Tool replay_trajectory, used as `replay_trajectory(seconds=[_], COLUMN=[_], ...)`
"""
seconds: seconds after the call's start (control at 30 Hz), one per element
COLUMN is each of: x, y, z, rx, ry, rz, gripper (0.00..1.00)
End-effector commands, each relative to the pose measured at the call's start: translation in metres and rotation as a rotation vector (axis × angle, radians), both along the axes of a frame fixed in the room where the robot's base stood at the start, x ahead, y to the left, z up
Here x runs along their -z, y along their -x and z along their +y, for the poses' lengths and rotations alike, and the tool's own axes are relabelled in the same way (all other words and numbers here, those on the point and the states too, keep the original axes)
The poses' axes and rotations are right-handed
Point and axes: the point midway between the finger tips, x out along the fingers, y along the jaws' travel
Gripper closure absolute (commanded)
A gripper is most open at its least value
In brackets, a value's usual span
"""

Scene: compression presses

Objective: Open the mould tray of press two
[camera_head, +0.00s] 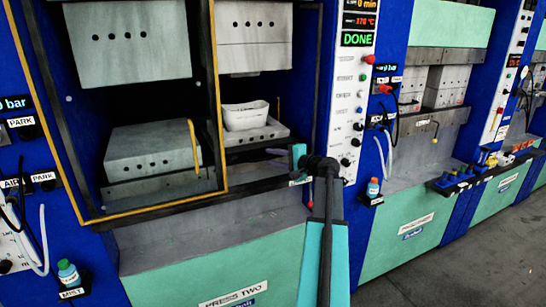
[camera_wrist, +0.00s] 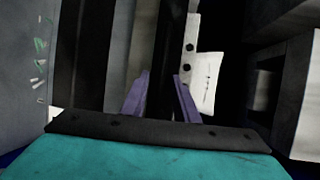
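Press two, marked by its label (camera_head: 235,295), has a grey lower mould plate (camera_head: 262,134) with round holes in its front. A white tub-like part (camera_head: 245,116) sits on it, under the raised upper block (camera_head: 253,35). My arm reaches in from the right, and my gripper (camera_head: 277,158) is low in front of the lower plate, partly hidden. In the wrist view, my gripper's purple fingers (camera_wrist: 160,97) stand apart, with a dark strip between them. The holed plate (camera_wrist: 190,48) and the white part (camera_wrist: 206,82) show just right of the fingers. Contact cannot be told.
A yellow-edged guard frame (camera_head: 219,95) stands left of my gripper. The control panel (camera_head: 355,100), reading DONE, is to the right. A bottle (camera_head: 373,188) stands on a small shelf beyond my wrist. Another press (camera_head: 432,140) is further right, with open floor (camera_head: 460,260) before it.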

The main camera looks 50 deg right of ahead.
Motion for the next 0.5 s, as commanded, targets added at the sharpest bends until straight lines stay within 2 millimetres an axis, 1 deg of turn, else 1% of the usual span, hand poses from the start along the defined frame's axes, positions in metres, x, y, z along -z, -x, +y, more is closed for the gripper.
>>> replay_trajectory(seconds=[0.1,0.33,0.37,0.5], x=[0.0005,0.0009,0.0009,0.0009], y=[-0.003,-0.0028,-0.0028,-0.0026], z=[0.0002,0.0003,0.0002,0.0001], rx=[-0.001,0.0,0.0,0.0], ry=[0.0,0.0,0.0,0.0], rz=[0.0,0.0,0.0,0.0], gripper=[0.72,0.72,0.76,0.99])
